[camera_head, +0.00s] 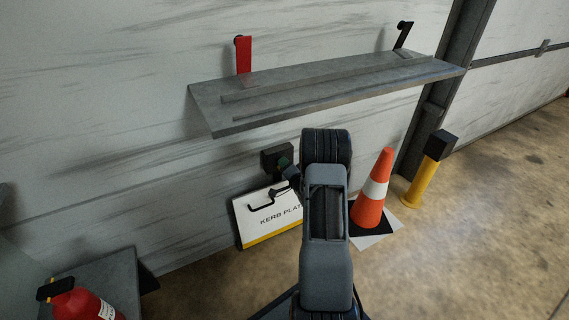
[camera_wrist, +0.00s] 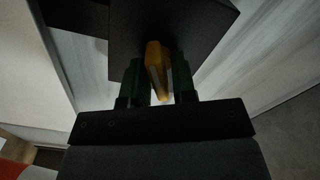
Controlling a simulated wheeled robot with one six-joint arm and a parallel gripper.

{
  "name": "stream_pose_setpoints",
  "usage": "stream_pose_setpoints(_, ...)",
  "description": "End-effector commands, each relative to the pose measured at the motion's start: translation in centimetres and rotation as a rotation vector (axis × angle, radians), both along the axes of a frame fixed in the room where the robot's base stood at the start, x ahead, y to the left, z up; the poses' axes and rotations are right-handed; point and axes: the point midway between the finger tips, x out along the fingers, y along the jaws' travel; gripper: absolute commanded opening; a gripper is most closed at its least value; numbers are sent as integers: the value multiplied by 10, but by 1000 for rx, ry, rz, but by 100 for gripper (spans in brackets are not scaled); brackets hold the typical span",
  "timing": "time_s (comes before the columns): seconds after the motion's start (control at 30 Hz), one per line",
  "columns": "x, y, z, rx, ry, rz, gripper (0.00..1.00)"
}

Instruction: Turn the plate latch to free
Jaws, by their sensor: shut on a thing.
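The plate latch shows in the wrist view as a yellow-orange lever (camera_wrist: 156,62) in front of a dark block (camera_wrist: 190,25). My gripper (camera_wrist: 158,75) has its two green fingers on either side of the lever and is shut on it. In the head view the dark block (camera_head: 272,157) sits on the wall below the shelf, and my gripper (camera_head: 286,168) reaches its lower right side; the lever cannot be made out there. Under it a white kerb plate (camera_head: 257,228) with a yellow lower band and a dark handle leans at the wall.
A grey shelf (camera_head: 290,103) juts from the wall above, with a red bracket (camera_head: 243,55) and a black one (camera_head: 404,33). A traffic cone (camera_head: 371,200) and a yellow post (camera_head: 422,182) stand right. A red extinguisher (camera_head: 80,304) is at lower left. Floor at right is clear.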

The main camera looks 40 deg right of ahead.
Motion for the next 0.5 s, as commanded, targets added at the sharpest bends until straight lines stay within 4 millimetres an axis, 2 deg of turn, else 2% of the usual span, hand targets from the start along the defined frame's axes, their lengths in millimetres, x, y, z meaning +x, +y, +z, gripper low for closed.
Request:
stream_pose_setpoints(0.2, 0, 0, 0, 190, -24, 0, 2)
stream_pose_setpoints(0.5, 0, 0, -2, 386, -51, 0, 2)
